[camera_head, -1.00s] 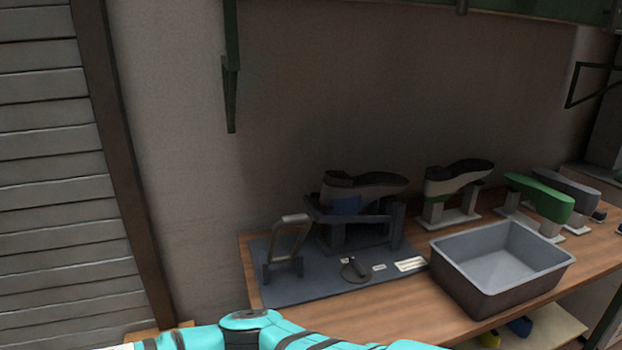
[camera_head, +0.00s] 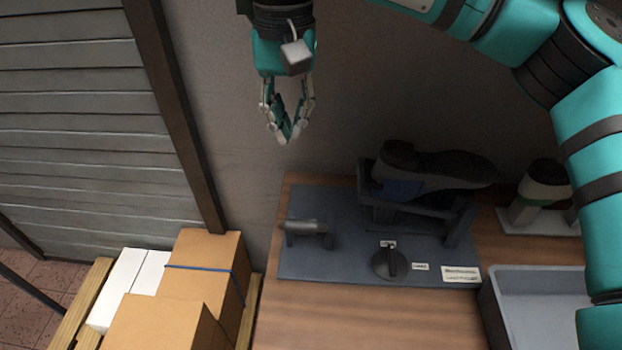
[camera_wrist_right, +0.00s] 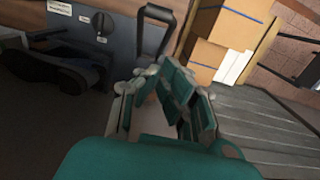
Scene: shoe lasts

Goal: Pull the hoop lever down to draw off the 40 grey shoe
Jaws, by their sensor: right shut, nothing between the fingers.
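The hoop lever (camera_head: 306,227) is a grey loop on the left of the dark base plate (camera_head: 345,265). It also shows as a raised loop in the right wrist view (camera_wrist_right: 155,28). A dark grey shoe (camera_head: 440,166) with a blue part below it sits on a dark stand (camera_head: 455,222) to the lever's right; its size mark is not readable. The shoe also shows in the wrist view (camera_wrist_right: 45,68). My right gripper (camera_head: 286,138) is shut and empty, fingers pointing down, above the lever in the picture and apart from it. My left gripper is out of view.
A round knob (camera_head: 391,263) and small labels are on the plate. A grey bin (camera_head: 545,300) stands at the right, with another shoe on a stand (camera_head: 540,195) behind it. Cardboard boxes (camera_head: 205,262) are on a pallet at the left.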

